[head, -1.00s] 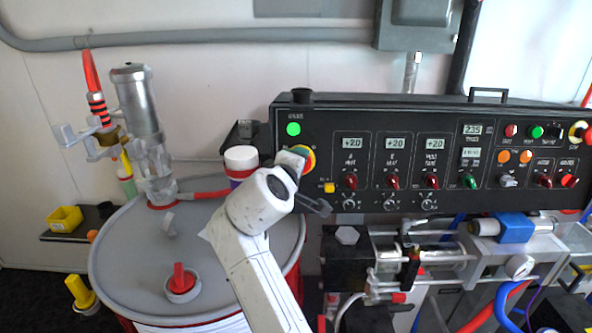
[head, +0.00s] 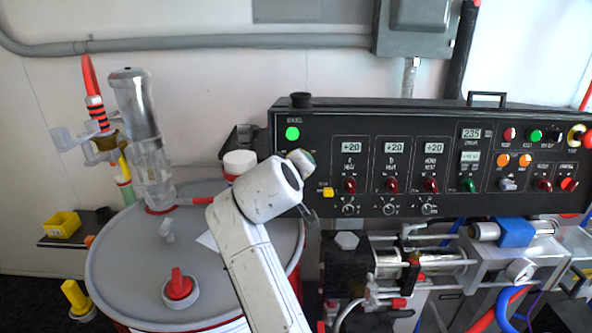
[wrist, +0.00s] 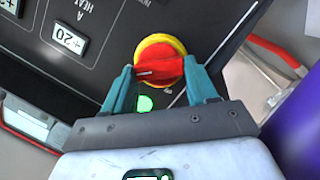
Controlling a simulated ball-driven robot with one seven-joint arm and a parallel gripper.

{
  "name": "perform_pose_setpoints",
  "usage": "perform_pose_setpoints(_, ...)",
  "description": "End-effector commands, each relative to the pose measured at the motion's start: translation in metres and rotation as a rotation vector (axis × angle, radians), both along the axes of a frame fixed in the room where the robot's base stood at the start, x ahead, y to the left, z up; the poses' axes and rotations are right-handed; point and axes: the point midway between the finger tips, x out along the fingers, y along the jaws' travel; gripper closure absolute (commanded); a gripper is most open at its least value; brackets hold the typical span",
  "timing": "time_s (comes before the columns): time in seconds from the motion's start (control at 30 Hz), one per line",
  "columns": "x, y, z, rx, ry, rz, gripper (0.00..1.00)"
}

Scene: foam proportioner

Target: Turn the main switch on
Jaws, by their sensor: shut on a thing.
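The main switch (wrist: 160,50), a red rotary knob on a round yellow plate, shows in the wrist view at the left end of the black control panel (head: 350,120). My gripper (wrist: 160,75) has its two teal fingers on either side of the red handle and is shut on it. The handle lies roughly across the picture, from finger to finger. In the head view my arm and wrist stand in front of the panel's left end and hide the switch. A green lamp (head: 292,133) just above glows; it also shows in the wrist view (wrist: 145,103).
A yellow button (head: 328,192) sits right of the switch area. Several displays, red knobs and small dials fill the panel. A grey-topped drum (head: 130,260) with a clear pump cylinder (head: 153,185) stands at left. Pump machinery and hoses lie below the panel.

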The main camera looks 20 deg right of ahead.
Motion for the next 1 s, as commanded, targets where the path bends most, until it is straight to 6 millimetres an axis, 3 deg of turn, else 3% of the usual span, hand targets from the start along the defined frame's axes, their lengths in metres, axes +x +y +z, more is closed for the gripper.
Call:
perform_pose_setpoints(0.27,-0.001,-0.001,-0.004,0.005,0.007,-0.003,0.73)
perform_pose_setpoints(0.3,0.0,-0.001,-0.004,0.005,0.007,-0.003,0.42)
perform_pose_setpoints(0.57,0.0,0.0,-0.002,0.003,0.004,-0.001,0.17)
perform_pose_setpoints(0.83,-0.001,0.001,-0.001,0.001,0.001,0.0,0.17)
perform_pose_setpoints(1.0,-0.016,0.01,0.005,0.003,-0.002,0.002,0.17)
